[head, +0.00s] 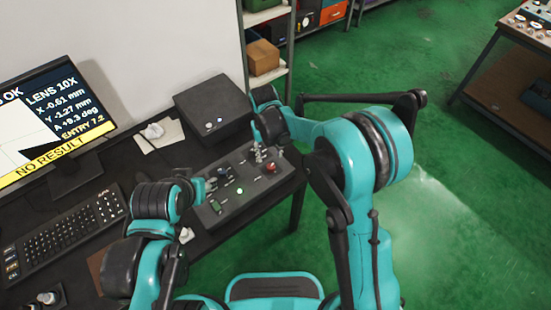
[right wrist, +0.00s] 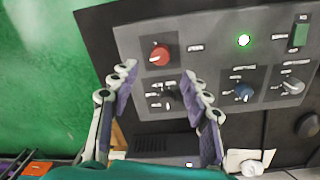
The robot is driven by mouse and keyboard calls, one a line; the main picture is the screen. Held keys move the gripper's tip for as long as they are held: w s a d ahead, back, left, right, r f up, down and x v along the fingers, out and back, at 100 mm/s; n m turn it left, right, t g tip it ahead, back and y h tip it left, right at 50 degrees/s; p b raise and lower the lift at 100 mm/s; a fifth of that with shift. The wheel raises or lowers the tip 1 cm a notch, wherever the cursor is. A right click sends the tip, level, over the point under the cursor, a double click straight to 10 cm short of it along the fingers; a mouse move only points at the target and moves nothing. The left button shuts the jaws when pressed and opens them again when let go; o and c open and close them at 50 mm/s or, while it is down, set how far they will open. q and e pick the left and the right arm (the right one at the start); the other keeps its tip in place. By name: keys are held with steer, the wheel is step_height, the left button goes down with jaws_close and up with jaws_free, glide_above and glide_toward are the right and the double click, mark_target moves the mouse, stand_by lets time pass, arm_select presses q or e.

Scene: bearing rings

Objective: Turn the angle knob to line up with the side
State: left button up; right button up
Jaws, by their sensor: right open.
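The grey control panel (head: 243,203) lies on the dark desk. In the right wrist view it carries a red knob (right wrist: 160,55), a blue knob (right wrist: 243,92), a pale grey knob (right wrist: 291,86) and a dark control with white marks (right wrist: 160,97). The labels are too small to read, so I cannot tell which is the angle knob. My right gripper (right wrist: 162,76) is open over the panel, its fingers either side of the dark control, with no clear grip. My left gripper (head: 196,189) is at the panel's left end; its jaws are unclear.
A keyboard (head: 65,232) lies left of my left arm. A dark box (head: 212,108) stands behind the panel. A green light (right wrist: 244,40) glows on the panel, near a green switch (right wrist: 299,36).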

mark_target(270, 166)
step_height(270, 166, down, 7)
steer(key=shift+d+f+b, duration=0.1)
steer(key=shift+b, duration=1.15)
jaws_close()
